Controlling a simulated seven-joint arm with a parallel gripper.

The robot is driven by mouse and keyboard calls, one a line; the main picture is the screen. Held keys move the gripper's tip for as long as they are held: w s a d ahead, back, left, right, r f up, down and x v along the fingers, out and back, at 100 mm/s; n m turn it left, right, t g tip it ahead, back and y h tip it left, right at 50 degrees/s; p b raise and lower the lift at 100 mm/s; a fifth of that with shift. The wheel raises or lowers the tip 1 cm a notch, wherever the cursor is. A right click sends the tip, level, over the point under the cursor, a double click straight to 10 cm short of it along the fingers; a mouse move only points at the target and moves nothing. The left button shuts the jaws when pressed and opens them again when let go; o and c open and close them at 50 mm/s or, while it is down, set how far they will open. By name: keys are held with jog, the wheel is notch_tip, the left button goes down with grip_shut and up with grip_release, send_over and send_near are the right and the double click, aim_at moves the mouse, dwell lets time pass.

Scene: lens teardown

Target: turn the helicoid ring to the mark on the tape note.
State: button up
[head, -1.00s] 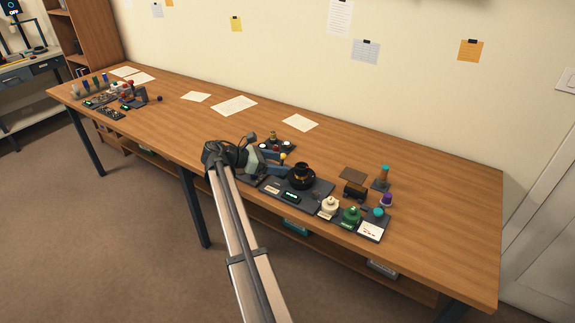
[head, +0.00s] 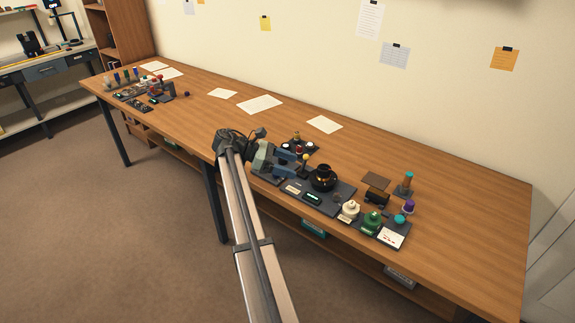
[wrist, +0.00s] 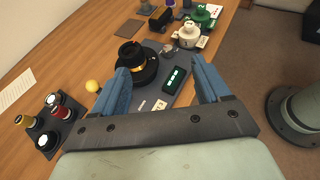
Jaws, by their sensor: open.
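The lens with its helicoid ring is a black stepped cylinder (head: 323,178) with a gold band, upright on a dark base plate (head: 338,197). In the wrist view the lens (wrist: 135,62) stands beyond my left finger. A small box with a green lit display (wrist: 174,80) sits beside it, and small pale labels (wrist: 159,104) lie on the plate. I cannot read them or tell which is the tape note. My gripper (wrist: 160,88) is open and empty, its blue fingers wide apart, short of the lens. In the head view my gripper (head: 288,163) is left of the lens.
A white pot (head: 349,211) and a green pot (head: 371,222) stand right of the plate, near a white card (head: 391,236). A purple-topped piece (head: 408,207) stands behind them. Several small capped parts (wrist: 45,120) sit left in the wrist view.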

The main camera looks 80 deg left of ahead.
jog(key=shift+w, duration=0.1)
jog(key=w+r+m+g, duration=0.15)
jog(key=w+r, duration=0.25)
jog(key=w, duration=0.4)
jog(key=w+d+r+m+g, duration=0.1)
jog(key=w+r+g, duration=0.15)
jog(key=w, duration=0.55)
jog(key=w+r+m+g, duration=0.1)
jog(key=w+r, duration=0.3)
jog(key=w, duration=0.4)
jog(key=m+g+y, duration=0.3)
jog(key=m+g, duration=0.3)
jog(key=g, duration=0.2)
send_over(324, 168)
jog(key=shift+f, duration=1.3)
notch_tip(324, 168, down, 13)
jog(key=shift+w+r, duration=0.1)
jog(key=shift+r, duration=0.05)
